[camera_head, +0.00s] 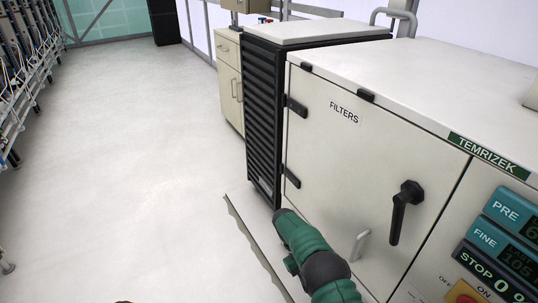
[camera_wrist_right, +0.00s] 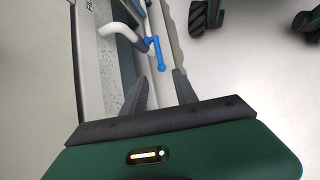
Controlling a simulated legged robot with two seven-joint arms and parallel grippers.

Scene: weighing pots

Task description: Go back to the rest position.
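My right gripper (camera_wrist_right: 160,82) shows in the right wrist view, with its two dark fingers apart and nothing between them. Its fingers point toward the lower side of a pale cabinet. In the head view a green arm of mine reaches up from the bottom edge in front of the cabinet marked FILTERS (camera_head: 335,150); its gripper cannot be made out there. My left gripper is in neither view.
The cabinet door has a black handle (camera_head: 404,208) and a pale handle (camera_head: 360,245) close to my arm. A blue handle (camera_wrist_right: 158,54) lies beyond the right fingertips. A dark louvred unit (camera_head: 262,120) stands farther back. The floor (camera_head: 130,170) at left is clear.

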